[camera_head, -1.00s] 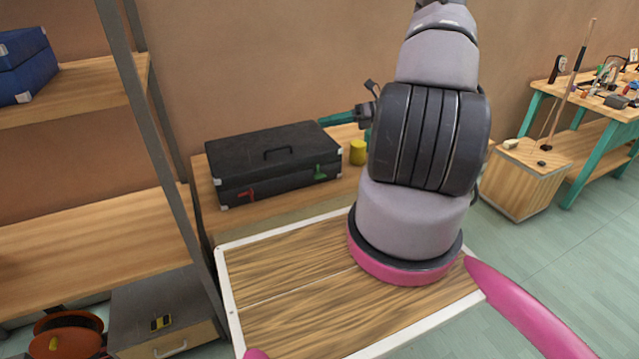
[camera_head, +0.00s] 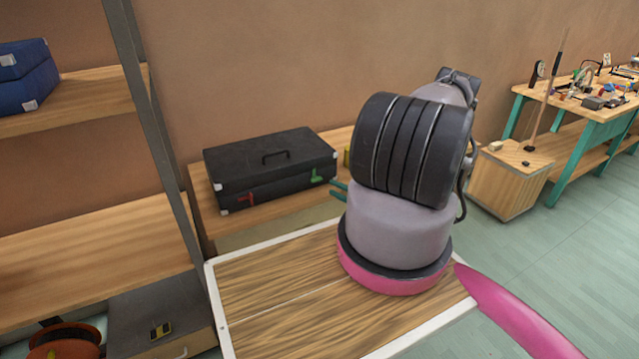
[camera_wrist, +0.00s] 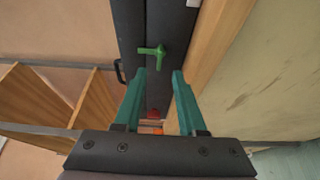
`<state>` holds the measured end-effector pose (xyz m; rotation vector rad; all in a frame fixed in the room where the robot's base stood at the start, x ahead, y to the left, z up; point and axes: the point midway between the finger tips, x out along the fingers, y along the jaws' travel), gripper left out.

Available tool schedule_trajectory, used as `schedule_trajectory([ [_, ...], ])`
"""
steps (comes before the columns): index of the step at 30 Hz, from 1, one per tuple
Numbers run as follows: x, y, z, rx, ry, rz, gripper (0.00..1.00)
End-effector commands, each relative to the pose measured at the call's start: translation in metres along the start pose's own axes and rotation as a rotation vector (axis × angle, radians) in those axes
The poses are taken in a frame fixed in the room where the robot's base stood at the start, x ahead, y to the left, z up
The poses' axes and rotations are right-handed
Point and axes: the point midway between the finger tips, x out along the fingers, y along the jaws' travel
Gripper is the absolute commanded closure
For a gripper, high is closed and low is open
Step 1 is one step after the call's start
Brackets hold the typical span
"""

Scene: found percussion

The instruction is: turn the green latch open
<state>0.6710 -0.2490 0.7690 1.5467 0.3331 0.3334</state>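The green latch (camera_head: 316,177) is on the front of the black case (camera_head: 262,184), near its right end. In the wrist view the green latch (camera_wrist: 153,52) shows as a T-shaped piece on the case's dark face, just beyond my fingertips. My gripper (camera_wrist: 158,75) has two teal fingers spread apart with nothing between them; the latch lies ahead of the gap, apart from the fingers. In the head view my gripper's teal fingertips (camera_head: 339,190) show just right of the case, the rest hidden behind my arm. A red latch (camera_head: 246,198) is at the case's left.
The case sits on a wooden bench (camera_head: 220,222) against the wall. A grey shelf post (camera_head: 160,135) stands at left.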

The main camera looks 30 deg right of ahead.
Motion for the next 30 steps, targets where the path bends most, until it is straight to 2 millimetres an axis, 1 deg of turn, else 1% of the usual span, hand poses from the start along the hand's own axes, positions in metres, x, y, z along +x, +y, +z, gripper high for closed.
schedule_trajectory([
  [1, 0.011, 0.0, -0.001, -0.001, 0.003, 0.001, 0.6],
  [3, 0.025, 0.0, -0.001, -0.001, 0.004, 0.001, 0.6],
  [6, 0.043, 0.0, -0.001, -0.003, 0.003, 0.001, 0.6],
  [10, 0.061, 0.0, -0.001, -0.002, 0.004, 0.0, 0.6],
  [15, 0.073, 0.0, 0.0, -0.002, 0.002, 0.0, 0.6],
  [23, 0.074, 0.0, 0.0, -0.001, 0.002, 0.0, 0.6],
  [24, 0.074, 0.0, 0.0, -0.001, 0.002, 0.0, 0.64],
  [26, 0.074, 0.0, 0.0, -0.002, 0.002, 0.0, 0.87],
  [27, 0.074, 0.0, 0.0, -0.002, 0.002, 0.0, 1.0],
  [30, 0.074, 0.0, 0.0, -0.002, 0.002, 0.0, 1.0],
])
